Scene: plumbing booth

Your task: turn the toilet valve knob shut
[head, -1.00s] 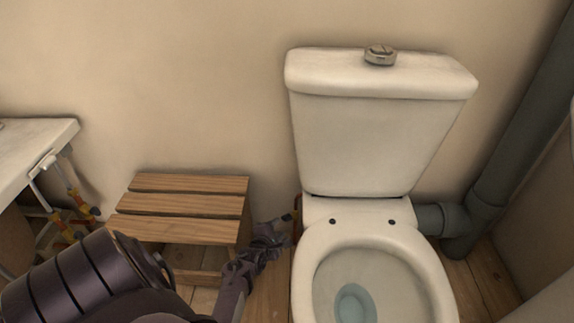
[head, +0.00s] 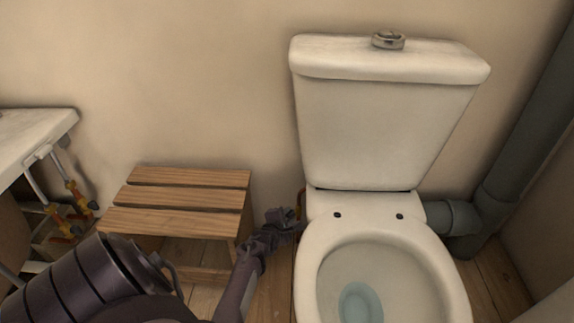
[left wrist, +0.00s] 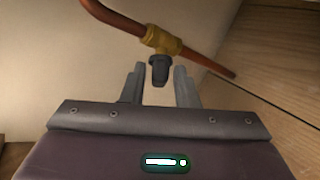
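The toilet valve is a brass fitting (left wrist: 163,40) on a copper pipe (left wrist: 200,57) in the left wrist view. Its dark knob (left wrist: 160,70) points toward my left gripper (left wrist: 160,82). The two grey fingers stand apart on either side of the knob, with gaps showing on both sides. In the head view my left gripper (head: 290,217) is low beside the toilet's left side, near the wall. The valve is mostly hidden there; only a bit of pipe (head: 301,203) shows. My right gripper is not in view.
The toilet (head: 380,250) stands just right of my left gripper. A wooden slatted step (head: 180,197) stands to its left. A sink (head: 35,137) with yellow-handled valves (head: 75,190) is at far left. A grey drain pipe (head: 515,150) runs at the right.

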